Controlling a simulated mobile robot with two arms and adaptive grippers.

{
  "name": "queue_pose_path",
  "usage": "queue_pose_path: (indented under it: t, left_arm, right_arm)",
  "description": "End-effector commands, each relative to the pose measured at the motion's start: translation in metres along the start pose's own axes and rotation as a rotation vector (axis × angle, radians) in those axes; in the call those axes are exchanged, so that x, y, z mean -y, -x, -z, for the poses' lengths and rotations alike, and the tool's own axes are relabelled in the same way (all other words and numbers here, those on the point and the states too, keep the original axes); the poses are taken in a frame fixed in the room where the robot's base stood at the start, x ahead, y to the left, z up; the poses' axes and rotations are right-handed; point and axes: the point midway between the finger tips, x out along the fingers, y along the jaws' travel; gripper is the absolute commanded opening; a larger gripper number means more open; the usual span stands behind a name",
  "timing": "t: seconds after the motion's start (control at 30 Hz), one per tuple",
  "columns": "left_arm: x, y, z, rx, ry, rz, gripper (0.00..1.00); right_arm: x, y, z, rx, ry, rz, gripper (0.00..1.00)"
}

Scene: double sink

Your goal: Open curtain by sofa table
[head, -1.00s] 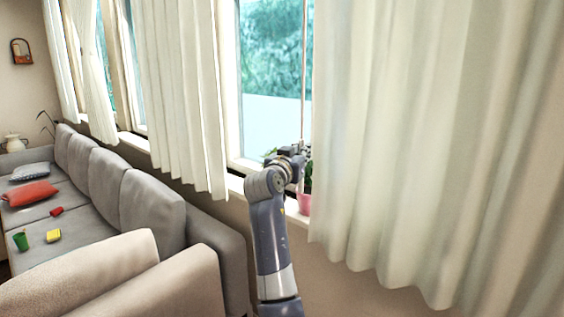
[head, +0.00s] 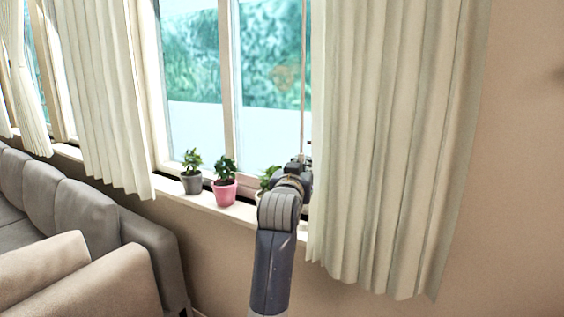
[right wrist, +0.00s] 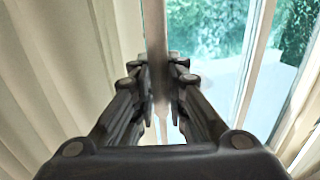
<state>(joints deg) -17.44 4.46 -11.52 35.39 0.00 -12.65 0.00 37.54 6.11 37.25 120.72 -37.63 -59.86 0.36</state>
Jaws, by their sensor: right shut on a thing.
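A cream curtain (head: 390,150) hangs at the right side of the window (head: 240,90), bunched in folds, with its left edge beside my right gripper. A thin upright rod (head: 303,85) hangs along that edge. My right gripper (head: 303,162) is shut on the rod. In the right wrist view, the rod (right wrist: 156,45) runs between the two fingers of the gripper (right wrist: 160,85), with the curtain (right wrist: 60,60) on the left and the window glass on the right. Another cream curtain (head: 105,100) hangs at the left side of the window. My left gripper is out of view.
Potted plants stand on the sill: a grey pot (head: 192,184), a pink pot (head: 225,192) and a plant (head: 266,178) partly hidden behind my right arm. A grey sofa (head: 75,215) stands at the lower left. The wall (head: 525,170) to the right is bare.

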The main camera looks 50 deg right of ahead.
Motion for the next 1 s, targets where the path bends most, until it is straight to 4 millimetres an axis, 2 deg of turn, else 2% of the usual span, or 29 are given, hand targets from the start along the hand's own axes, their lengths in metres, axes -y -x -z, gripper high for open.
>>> queue_pose_path:
  t: [0.03, 0.1, 0.3, 0.5, 0.87, 0.9, 1.0]
  left_arm:
    - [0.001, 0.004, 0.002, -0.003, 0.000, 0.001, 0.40]
    - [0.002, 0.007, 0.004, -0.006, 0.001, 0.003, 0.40]
    - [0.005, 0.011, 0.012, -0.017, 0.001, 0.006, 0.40]
    - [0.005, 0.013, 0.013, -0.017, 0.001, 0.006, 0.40]
    - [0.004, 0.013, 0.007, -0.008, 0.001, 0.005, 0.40]
    - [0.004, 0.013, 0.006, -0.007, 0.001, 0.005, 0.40]
    - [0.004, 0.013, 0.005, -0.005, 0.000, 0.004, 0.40]
  right_arm:
    - [-0.014, 0.004, 0.004, -0.005, -0.002, -0.007, 0.00]
    - [-0.027, 0.008, 0.004, -0.006, -0.001, -0.007, 0.00]
    - [-0.056, 0.017, 0.004, -0.007, -0.001, -0.006, 0.00]
    - [-0.068, 0.021, 0.003, -0.006, 0.000, -0.005, 0.00]
    - [-0.069, 0.022, 0.003, -0.007, -0.001, -0.004, 0.00]
    - [-0.069, 0.022, 0.003, -0.007, -0.001, -0.004, 0.15]
    - [-0.069, 0.022, 0.002, -0.006, -0.001, -0.004, 0.34]
